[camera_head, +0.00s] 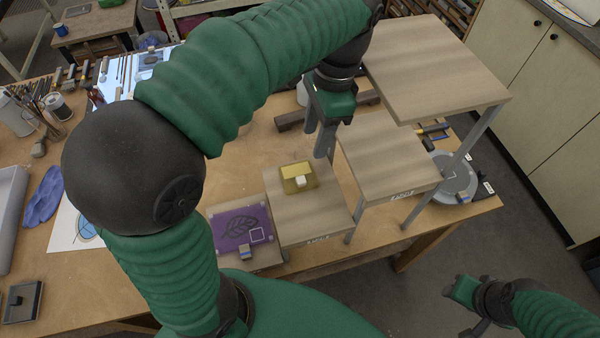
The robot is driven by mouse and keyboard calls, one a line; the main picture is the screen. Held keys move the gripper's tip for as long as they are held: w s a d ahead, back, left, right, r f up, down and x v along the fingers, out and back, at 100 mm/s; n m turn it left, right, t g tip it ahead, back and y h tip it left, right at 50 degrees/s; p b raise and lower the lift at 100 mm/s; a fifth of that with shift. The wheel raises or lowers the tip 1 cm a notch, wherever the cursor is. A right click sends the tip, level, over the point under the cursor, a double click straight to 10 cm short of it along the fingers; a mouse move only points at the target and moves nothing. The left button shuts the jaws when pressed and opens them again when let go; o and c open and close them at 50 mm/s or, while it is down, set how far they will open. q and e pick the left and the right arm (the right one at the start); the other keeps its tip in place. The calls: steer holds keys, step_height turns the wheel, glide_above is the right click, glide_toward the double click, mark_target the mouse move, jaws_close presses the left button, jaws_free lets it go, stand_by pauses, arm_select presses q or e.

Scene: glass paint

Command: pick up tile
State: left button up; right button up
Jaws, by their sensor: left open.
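A yellow square tile (293,170) with a pale knob on it lies on a low wooden platform (312,222). My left gripper (325,145) points down just behind and to the right of the tile. Its fingers are open and empty, and they look apart from the tile. To the left, a purple panel (225,227) with a dark leaf drawing and a pale square outline lies on a lower wooden board. A small striped block (245,252) sits at its front edge. My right gripper (468,303) is low at the right, away from the table; its jaw opening is unclear.
Higher wooden platforms rise like steps to the right: a middle one (390,155) and a tall one (440,65) on metal legs. A round grey dish (458,184) is partly under the tall one. Tools and jars crowd the table's left; my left arm hides much there.

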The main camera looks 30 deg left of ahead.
arm_select(q)
glide_toward(302, 179)
steer(key=s, duration=0.1)
steer(key=f, duration=0.3)
steer(key=a+f+p, duration=0.1)
steer(key=f, duration=0.4)
steer(key=shift+s+a+f, duration=0.1)
steer(key=shift+a+f, duration=0.05)
steer(key=shift+f, duration=0.25)
steer(key=shift+c, duration=1)
jaws_close()
